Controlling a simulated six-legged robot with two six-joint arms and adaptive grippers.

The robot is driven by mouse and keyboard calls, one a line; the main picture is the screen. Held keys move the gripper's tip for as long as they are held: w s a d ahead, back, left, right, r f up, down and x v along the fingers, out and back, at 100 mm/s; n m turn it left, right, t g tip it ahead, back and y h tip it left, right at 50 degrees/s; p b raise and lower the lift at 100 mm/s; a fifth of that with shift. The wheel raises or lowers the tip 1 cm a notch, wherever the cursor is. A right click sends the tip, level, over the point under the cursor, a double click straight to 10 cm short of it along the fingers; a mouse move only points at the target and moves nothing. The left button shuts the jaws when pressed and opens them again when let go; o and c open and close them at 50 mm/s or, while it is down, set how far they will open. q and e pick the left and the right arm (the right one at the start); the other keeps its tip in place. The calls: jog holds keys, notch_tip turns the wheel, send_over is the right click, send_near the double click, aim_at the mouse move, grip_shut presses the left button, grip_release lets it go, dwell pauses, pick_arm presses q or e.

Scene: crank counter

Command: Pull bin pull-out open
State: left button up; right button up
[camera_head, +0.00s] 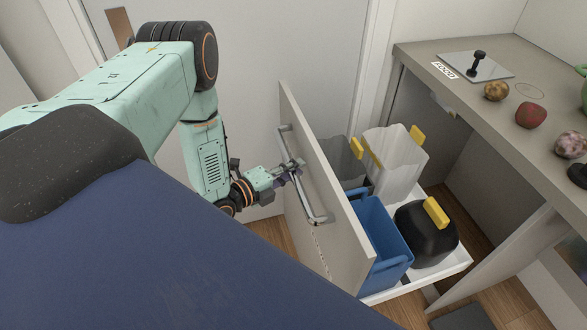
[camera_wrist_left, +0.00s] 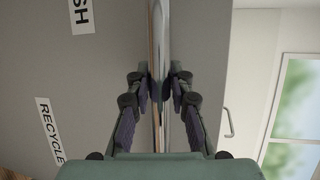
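The bin pull-out stands well out from the counter, its pale front panel (camera_head: 320,190) facing left. A long metal bar handle (camera_head: 312,200) runs along that panel. My left gripper (camera_head: 293,168) is at the handle's middle, shut on the bar. In the left wrist view the fingertips (camera_wrist_left: 160,85) press in on both sides of the handle (camera_wrist_left: 162,45). The pull-out holds a blue bin (camera_head: 378,240), a clear bin (camera_head: 393,158), a grey bin (camera_head: 340,160) and a black rounded bin (camera_head: 425,238). My right gripper is out of view.
A cabinet door (camera_head: 520,250) stands at the lower right. Wood floor (camera_head: 270,235) shows beside the panel. A white door (camera_head: 300,50) is behind.

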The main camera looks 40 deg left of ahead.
pick_arm(q)
jog(key=o, duration=0.4)
jog(key=v, duration=1.2)
dwell(0.5)
